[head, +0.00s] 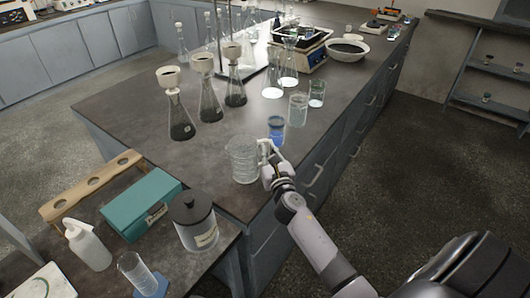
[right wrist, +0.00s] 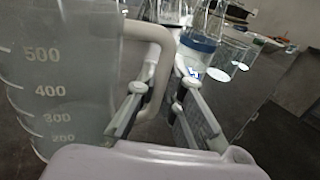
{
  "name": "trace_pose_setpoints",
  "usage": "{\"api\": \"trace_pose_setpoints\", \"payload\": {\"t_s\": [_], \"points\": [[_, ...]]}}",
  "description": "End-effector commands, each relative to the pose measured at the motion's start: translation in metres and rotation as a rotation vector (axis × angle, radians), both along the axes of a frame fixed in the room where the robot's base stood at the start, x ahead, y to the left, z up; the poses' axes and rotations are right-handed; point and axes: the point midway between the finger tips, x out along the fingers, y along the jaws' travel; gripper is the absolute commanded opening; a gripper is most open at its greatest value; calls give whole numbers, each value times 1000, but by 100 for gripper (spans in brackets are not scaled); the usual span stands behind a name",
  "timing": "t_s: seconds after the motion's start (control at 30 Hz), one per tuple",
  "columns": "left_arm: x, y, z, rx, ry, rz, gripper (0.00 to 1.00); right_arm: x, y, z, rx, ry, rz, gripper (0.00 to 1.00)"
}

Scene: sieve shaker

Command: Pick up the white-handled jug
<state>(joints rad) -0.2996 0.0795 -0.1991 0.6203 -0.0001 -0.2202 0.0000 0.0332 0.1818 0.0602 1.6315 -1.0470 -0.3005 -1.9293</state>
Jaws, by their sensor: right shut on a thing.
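The white-handled jug (head: 241,162) is a clear ribbed vessel near the front corner of the dark bench. It is upright and appears to stand on the bench top. In the right wrist view the jug (right wrist: 62,85) fills the left side, with graduation marks up to 500, and its pale handle (right wrist: 157,62) runs down between my fingers. My right gripper (head: 267,165) is at the handle, on the jug's right side, and shut on it. It also shows in the right wrist view (right wrist: 162,112). My left gripper is not in view.
A blue-banded beaker (head: 276,132) stands close behind the handle, with more beakers (head: 298,108) beyond. Several flasks with funnels (head: 181,120) stand at back left. A lidded jar (head: 195,225) and teal box (head: 142,205) are on the lower table at front left. Bench surface left of the jug is clear.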

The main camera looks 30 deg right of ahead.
Motion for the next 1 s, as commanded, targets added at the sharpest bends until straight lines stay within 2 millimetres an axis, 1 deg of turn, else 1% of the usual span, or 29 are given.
{"api": "trace_pose_setpoints", "payload": {"t_s": [0.03,0.27,0.47,0.63,1.0], "points": [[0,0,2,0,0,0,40,1,0,5,-1,-5,1,0],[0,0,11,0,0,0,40,1,0,21,0,-7,2,0],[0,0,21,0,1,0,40,1,0,41,-2,-7,1,0],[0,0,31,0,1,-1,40,1,0,63,-2,-7,3,0],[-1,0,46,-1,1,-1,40,1,0,110,-2,-8,1,0]]}}
